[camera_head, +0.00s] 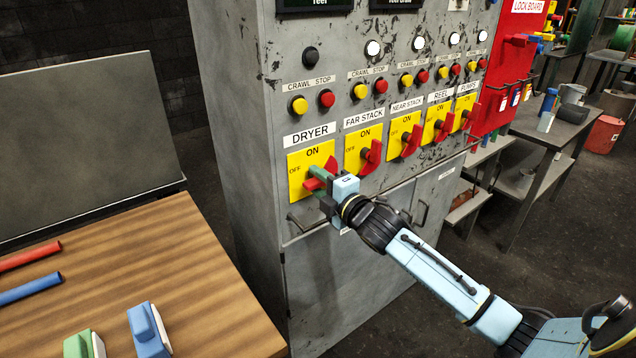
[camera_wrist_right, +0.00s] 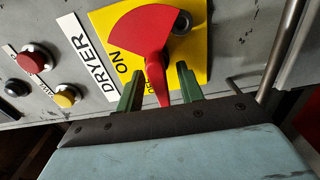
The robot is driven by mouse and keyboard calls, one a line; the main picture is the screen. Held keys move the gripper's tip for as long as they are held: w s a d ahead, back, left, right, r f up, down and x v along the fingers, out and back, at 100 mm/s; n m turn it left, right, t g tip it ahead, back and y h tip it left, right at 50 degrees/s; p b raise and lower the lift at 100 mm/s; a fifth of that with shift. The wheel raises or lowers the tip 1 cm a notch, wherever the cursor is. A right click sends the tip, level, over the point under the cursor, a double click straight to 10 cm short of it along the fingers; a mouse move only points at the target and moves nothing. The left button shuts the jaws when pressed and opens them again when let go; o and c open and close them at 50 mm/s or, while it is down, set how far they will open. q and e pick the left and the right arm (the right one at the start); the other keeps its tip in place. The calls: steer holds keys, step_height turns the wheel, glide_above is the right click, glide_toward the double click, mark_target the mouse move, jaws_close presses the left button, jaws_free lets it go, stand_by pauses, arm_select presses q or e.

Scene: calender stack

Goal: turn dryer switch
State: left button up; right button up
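The dryer switch is a red handle (camera_head: 317,183) on a yellow plate (camera_head: 297,165) under the DRYER label (camera_head: 308,133). ON is printed at the plate's top and OFF at its left. In the right wrist view the red handle (camera_wrist_right: 152,50) has a wide fan-shaped part and a narrow end pointing toward the OFF side. My right gripper (camera_head: 319,181) is at this switch. Its green fingers (camera_wrist_right: 159,90) stand apart, one on each side of the handle's narrow end, with gaps visible. In the head view the gripper partly hides the handle. My left gripper is not in view.
More red switches, FAR STACK (camera_head: 371,156) and others, sit to the right on the grey cabinet (camera_head: 252,130). Yellow and red buttons (camera_head: 327,99) are above. Cabinet door handles (camera_head: 306,228) are below. A wooden table (camera_head: 190,290) stands at lower left.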

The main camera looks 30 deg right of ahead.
steer(key=shift+w, duration=0.2)
jaws_close()
stand_by(0.3)
